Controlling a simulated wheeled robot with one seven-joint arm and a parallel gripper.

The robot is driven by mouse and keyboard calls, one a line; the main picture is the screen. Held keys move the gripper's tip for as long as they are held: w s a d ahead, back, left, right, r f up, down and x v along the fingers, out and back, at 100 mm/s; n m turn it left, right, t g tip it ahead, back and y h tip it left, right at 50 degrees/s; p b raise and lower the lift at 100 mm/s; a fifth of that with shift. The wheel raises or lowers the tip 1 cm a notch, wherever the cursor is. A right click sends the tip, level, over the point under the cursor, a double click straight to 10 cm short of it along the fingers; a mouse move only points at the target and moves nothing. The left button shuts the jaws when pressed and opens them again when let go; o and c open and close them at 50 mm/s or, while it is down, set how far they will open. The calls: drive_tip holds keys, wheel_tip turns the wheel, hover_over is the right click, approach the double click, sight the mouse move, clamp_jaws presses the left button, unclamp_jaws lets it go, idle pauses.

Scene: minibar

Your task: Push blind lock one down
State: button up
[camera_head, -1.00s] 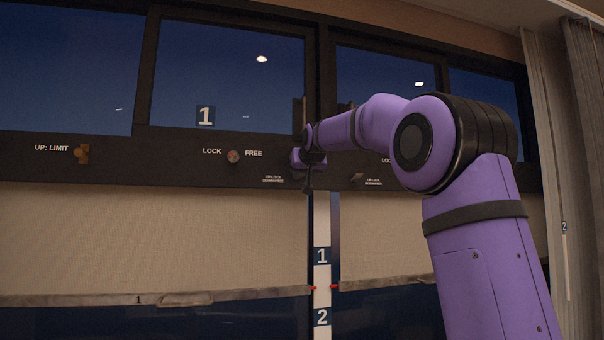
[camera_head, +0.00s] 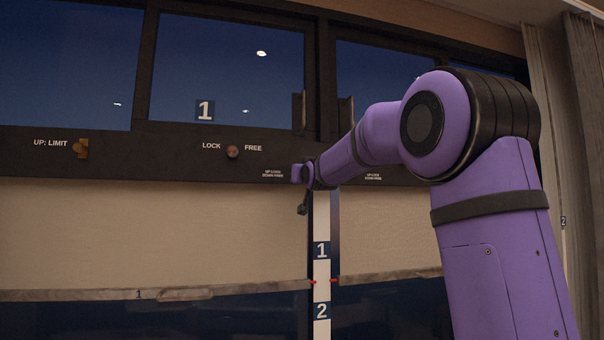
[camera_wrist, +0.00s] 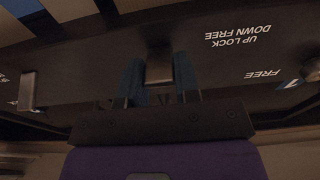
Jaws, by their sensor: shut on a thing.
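Blind lock one (camera_wrist: 159,68) is a small metal tab on the dark panel, beside the "UP LOCK DOWN FREE" label, which reads upside down in the wrist view. My gripper (camera_wrist: 159,82) has its two blue fingers on either side of this tab and is shut on it. In the head view my gripper (camera_head: 298,174) is at the panel's lower edge, just right of the same label. The tab is hidden there, and whether it is up or down is hard to tell.
A "LOCK / FREE" knob (camera_head: 232,152) and an "UP: LIMIT" knob (camera_head: 81,149) sit to the left on the panel. Another metal tab (camera_wrist: 27,90) shows at the left of the wrist view. Blind one's bottom rail (camera_head: 100,295) hangs below.

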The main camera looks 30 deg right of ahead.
drive_tip(key=shift+f+t, duration=0.4)
drive_tip(key=shift+t, duration=0.4)
drive_tip(key=o, duration=0.9)
drive_tip(key=v, duration=1)
drive_tip(key=shift+s+a+f, duration=0.15)
drive_tip(key=shift+s+f, duration=0.05)
drive_tip(key=shift+f, duration=0.05)
